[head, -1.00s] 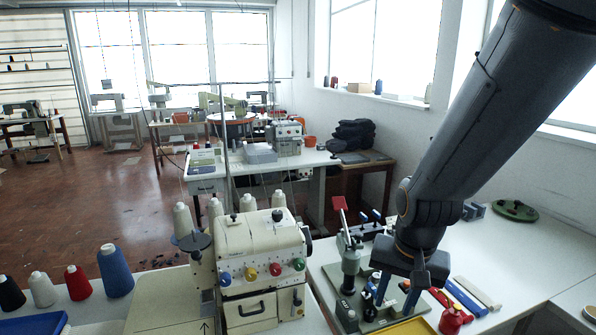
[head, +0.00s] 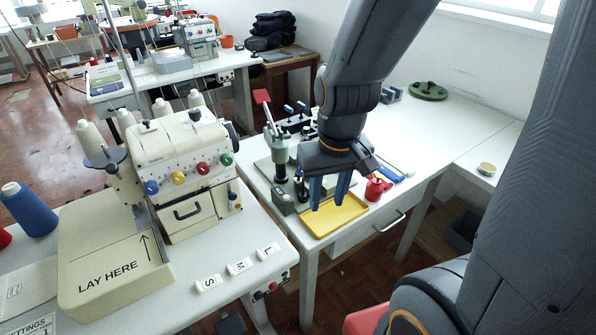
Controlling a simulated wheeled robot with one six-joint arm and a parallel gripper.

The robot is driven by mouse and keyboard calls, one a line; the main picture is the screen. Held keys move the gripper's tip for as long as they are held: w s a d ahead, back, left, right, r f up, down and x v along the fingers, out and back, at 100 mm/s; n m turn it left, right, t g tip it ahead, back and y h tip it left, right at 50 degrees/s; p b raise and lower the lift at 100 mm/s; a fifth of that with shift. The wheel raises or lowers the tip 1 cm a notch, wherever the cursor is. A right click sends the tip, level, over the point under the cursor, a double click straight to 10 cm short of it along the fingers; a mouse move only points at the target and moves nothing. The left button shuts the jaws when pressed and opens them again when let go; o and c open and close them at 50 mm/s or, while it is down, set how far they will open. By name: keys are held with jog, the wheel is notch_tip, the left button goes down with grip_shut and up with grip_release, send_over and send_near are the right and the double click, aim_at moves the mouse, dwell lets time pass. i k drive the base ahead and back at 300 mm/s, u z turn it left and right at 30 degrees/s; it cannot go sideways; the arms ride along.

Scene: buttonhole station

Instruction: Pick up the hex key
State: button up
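My gripper (head: 328,194) points down with its two blue fingers apart and nothing visible between them. It is at the yellow tray (head: 347,216) near the front edge of the white bench (head: 445,135); I cannot tell its height above the tray. I cannot make out a hex key in this view. It may be too small to see or hidden behind my gripper and arm.
A grey fixture with a red-topped lever (head: 277,150) stands left of my gripper. A red bottle (head: 375,188) is close on the right. A cream sewing machine (head: 183,170) stands on the left table.

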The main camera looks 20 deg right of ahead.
aim_at(303, 185)
jog(key=k, duration=0.5)
jog(key=z, duration=1.45)
jog(key=i, duration=0.8)
jog(key=u, duration=2.05)
